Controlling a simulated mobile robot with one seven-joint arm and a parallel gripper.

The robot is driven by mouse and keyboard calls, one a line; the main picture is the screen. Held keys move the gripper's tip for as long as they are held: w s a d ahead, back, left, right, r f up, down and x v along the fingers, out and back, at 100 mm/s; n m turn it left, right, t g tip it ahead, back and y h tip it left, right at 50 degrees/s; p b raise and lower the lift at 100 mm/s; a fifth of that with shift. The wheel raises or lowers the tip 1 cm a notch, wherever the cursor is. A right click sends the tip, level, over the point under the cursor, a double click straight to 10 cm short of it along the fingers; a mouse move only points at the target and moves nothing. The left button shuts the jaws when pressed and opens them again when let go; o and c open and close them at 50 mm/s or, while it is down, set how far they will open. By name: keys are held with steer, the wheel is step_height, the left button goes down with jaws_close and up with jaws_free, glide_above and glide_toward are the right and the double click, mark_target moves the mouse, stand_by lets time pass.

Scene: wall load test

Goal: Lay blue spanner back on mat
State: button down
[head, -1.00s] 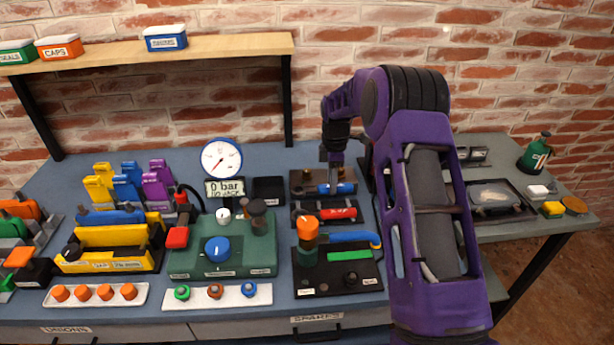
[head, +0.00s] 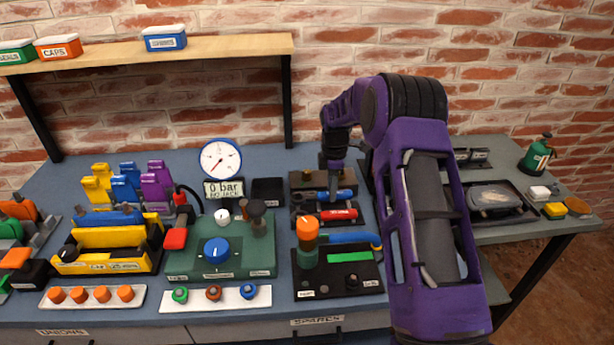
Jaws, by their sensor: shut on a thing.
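The blue spanner (head: 343,194) is a short blue bar in the jaws of my gripper (head: 331,184), near the middle of the bench. My gripper points down and is shut on it; the fingertips are small and partly hidden. The spanner is level, just behind the red spanner (head: 338,215), which lies on a dark mat (head: 359,221). Another dark plate (head: 308,183) is just behind the blue spanner. I cannot tell whether the blue spanner touches the mat or hangs slightly above it.
In front stands a black board (head: 340,279) with an orange-topped post (head: 307,233) and a blue pipe (head: 349,237). The green gauge rig (head: 221,261) is to the left. My arm covers the bench to the right. A black box (head: 267,191) stands left of the plate.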

steer(key=shift+f+b, duration=0.5)
steer(key=shift+f, duration=0.55)
steer(key=shift+c, duration=1)
jaws_free()
steer(key=shift+r+p, duration=1.7)
steer(key=shift+r, duration=2.25)
